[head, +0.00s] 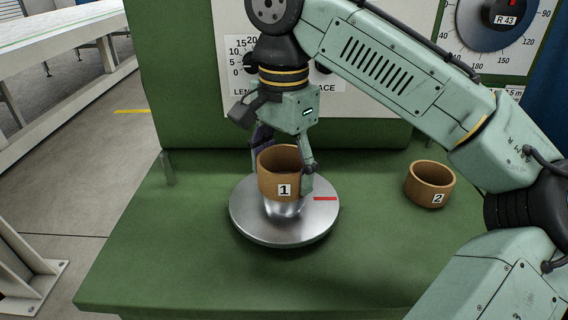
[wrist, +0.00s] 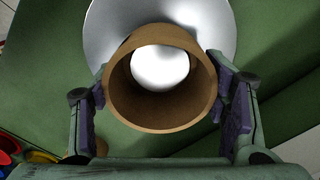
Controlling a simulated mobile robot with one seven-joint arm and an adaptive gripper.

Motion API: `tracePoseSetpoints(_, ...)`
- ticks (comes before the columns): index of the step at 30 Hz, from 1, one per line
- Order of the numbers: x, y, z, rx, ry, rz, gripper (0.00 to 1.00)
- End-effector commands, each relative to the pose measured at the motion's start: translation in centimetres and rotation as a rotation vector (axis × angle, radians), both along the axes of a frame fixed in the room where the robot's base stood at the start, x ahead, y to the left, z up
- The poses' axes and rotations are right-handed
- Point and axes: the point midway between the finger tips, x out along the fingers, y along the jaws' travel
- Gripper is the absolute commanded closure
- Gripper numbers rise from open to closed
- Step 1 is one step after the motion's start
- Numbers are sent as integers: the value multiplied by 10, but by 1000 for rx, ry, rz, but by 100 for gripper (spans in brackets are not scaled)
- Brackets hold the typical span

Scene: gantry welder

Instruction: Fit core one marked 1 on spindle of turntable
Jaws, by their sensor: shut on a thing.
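Core one (head: 280,172), a brown cardboard ring with a "1" label, is held upright over the turntable (head: 285,230), a round silver plate with a red mark. My gripper (head: 283,165) is shut on the core, with one finger on each side. In the wrist view the core (wrist: 160,118) lies between the purple finger pads. The shiny round top of the spindle (wrist: 160,68) shows through the core's opening. In the head view a bright silver part of the spindle (head: 284,208) shows below the core's lower edge. How far the spindle reaches into the core I cannot tell.
A second core marked 2 (head: 430,184) stands on the green table (head: 180,260) right of the turntable. A short metal post (head: 167,168) stands at the table's left back. A green upright with a scale panel (head: 245,70) rises behind.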

Motion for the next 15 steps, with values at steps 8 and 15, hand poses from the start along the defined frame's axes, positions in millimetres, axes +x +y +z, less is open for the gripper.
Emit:
tracePoseSetpoints(8, 0, 0, -9, 0, 0, 0, 60)
tracePoseSetpoints(15, 0, 0, -16, 0, 0, 0, 60)
